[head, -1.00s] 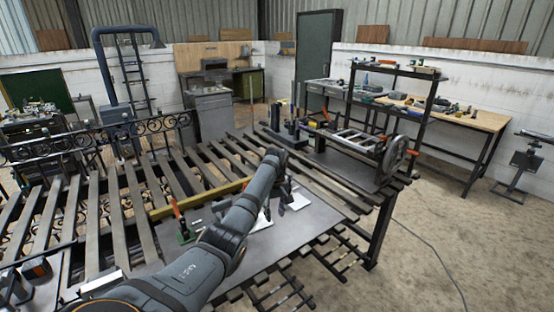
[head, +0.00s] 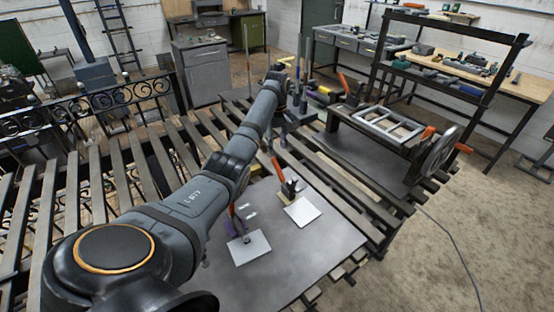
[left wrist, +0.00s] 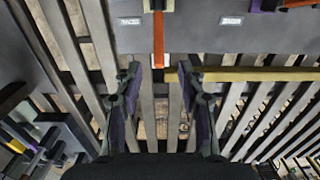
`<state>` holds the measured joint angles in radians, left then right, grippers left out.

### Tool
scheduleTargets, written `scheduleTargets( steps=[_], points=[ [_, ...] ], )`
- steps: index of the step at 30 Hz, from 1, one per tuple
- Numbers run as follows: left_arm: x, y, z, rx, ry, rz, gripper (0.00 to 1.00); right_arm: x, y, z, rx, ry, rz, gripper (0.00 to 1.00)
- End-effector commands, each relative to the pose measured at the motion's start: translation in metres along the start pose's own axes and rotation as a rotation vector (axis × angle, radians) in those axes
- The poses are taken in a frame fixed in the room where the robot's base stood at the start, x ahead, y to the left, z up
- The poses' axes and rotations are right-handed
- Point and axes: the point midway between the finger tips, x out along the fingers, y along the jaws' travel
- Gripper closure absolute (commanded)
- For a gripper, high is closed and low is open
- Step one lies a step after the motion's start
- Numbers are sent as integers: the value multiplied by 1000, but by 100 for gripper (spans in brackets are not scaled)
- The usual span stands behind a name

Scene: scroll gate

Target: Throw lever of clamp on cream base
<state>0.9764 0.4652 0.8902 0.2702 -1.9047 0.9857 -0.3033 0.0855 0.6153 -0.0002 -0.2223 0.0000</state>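The clamp on the cream base (head: 292,201) stands on the grey plate, with its orange lever (head: 278,170) sticking up. In the left wrist view the orange lever (left wrist: 158,40) points from the cream base (left wrist: 158,5) toward my left gripper (left wrist: 159,68). The gripper's fingers are apart, and the lever's free end shows between or just beyond the fingertips; I see no contact. In the head view my left arm reaches to the far side of the plate, and its fingers cannot be made out. My right gripper is not in view.
A clamp on a purple base (head: 232,226) stands left of the cream one, partly behind my arm; white pads (head: 249,248) lie in front. A yellow bar (left wrist: 240,75) lies right of my gripper in the wrist view. A fixture with a wheel (head: 438,155) stands at right.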

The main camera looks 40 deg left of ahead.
Motion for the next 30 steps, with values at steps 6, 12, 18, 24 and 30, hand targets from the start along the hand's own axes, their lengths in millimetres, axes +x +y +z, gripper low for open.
scheduleTargets(
  steps=[6, 12, 18, 24, 30],
  points=[
    [44, -2, 1, 0, -3, -7, 60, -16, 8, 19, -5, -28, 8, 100],
    [81, -1, 1, 0, -2, -4, 60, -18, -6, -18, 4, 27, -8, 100],
    [96, -1, 0, 1, 1, -1, 60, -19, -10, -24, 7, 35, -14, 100],
    [97, -1, 0, 0, 1, -2, 60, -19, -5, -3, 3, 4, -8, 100],
    [96, -1, 0, 0, 1, -2, 83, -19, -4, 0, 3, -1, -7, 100]
  ],
)
